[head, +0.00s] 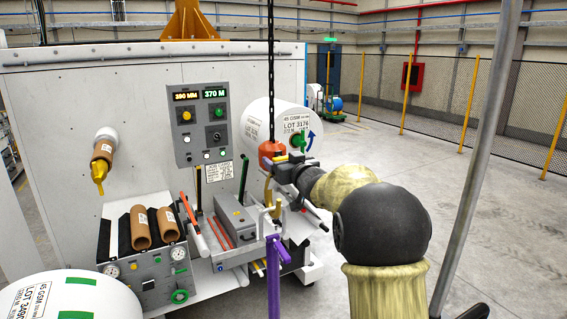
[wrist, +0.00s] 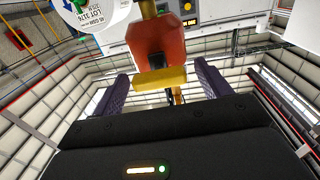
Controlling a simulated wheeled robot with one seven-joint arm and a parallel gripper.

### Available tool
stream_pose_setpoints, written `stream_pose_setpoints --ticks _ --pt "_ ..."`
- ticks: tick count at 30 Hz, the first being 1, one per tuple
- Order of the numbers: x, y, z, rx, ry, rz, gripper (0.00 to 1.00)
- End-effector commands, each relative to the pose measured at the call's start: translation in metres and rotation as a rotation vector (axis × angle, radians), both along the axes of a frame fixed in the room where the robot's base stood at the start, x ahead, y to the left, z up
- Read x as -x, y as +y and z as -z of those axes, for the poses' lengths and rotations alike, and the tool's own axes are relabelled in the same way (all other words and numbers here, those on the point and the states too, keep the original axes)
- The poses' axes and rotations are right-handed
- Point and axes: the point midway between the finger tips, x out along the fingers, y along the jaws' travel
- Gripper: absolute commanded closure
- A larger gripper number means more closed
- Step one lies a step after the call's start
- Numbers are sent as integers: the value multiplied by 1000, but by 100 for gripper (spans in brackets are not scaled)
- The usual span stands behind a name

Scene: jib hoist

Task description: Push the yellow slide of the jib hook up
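The jib hook's orange block (head: 271,150) hangs on a dark chain (head: 270,70) in the head view. In the wrist view the orange block (wrist: 155,40) fills the top middle, with the yellow slide (wrist: 160,78) as a bar across its lower end. My gripper (head: 280,170) is at the hook, at block height, reaching in from the right. Its two dark fingers are spread apart in the wrist view, one on each side of the slide, with gaps visible. I cannot tell whether anything touches the slide. The hook below is partly hidden behind the slide and gripper.
A white roll (head: 262,115) stands behind the hook. A control panel (head: 202,125) is left of the chain. A grey box (head: 234,215) and a purple post (head: 273,275) are below the hook. A grey pole (head: 480,150) stands at right. The floor at right is clear.

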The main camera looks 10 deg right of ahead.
Motion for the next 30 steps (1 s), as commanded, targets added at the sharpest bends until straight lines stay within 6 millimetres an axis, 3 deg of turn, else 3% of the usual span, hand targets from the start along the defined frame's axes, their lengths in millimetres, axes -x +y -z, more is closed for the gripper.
stream_pose_setpoints --ticks 8,13,30 --pt "1 -1 3 0 4 1 24" --pt "13 -4 4 1 4 2 24" --pt "107 -29 5 0 2 5 24"
